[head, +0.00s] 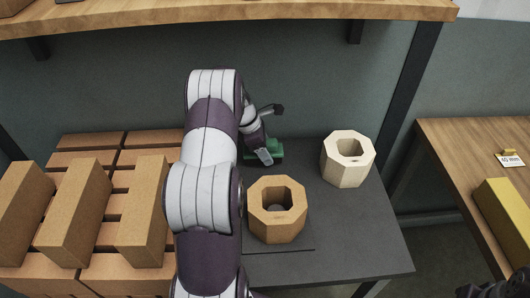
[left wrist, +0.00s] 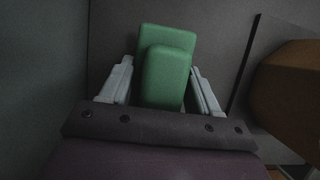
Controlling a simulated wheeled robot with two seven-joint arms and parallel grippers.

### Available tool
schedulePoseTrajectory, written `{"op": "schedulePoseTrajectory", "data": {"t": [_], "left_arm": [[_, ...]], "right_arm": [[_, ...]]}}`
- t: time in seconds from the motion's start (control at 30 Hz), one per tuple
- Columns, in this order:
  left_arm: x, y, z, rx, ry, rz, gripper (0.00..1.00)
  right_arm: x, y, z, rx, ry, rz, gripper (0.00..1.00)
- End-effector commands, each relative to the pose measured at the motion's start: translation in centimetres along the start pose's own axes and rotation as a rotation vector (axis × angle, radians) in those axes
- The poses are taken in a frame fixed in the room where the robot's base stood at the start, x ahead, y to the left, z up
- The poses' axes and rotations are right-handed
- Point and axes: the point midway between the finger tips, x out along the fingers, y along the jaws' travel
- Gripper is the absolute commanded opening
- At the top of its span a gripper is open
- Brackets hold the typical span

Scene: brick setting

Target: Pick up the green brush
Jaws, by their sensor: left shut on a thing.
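The green brush (head: 277,150) is on the dark grey table top (head: 345,235) near its back edge, partly hidden behind my left gripper (head: 263,156). In the left wrist view the brush (left wrist: 166,75) shows as a green block with a raised green part, between the two pale fingers of my left gripper (left wrist: 163,90). The left gripper is shut on the brush. I cannot tell whether the brush is clear of the table. A dark part at the bottom right corner of the head view may belong to my right arm; its fingers do not show.
A tan octagonal hollow block (head: 262,224) and a cream one (head: 335,168) stand on the table to the right. Stacked orange bricks (head: 68,215) fill the left. A wooden shelf (head: 150,14) hangs above. A wooden table (head: 455,150) with a yellow block (head: 505,212) stands at right.

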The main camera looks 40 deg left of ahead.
Motion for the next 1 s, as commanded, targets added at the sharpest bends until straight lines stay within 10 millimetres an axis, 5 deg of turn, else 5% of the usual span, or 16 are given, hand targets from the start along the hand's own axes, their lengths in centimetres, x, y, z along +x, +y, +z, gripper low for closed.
{"op": "schedulePoseTrajectory", "data": {"t": [0.13,0.6,0.97,1.0], "left_arm": [[-2.8,0.0,1.3,0.003,-0.002,0.004,0.21],[-4.8,-5.5,11.8,0.003,-0.001,0.001,0.21],[-5.0,-6.1,12.8,0.001,-0.001,0.002,0.21],[-5.0,-6.1,12.8,0.001,-0.001,0.002,0.58]], "right_arm": [[-0.4,0.0,0.0,0.000,0.000,0.000,0.43],[-0.9,0.0,-0.1,0.000,0.000,0.000,0.43],[-0.9,0.0,-0.1,0.000,0.000,0.000,0.43],[-0.9,0.0,-0.1,0.000,0.000,0.000,0.43]]}}
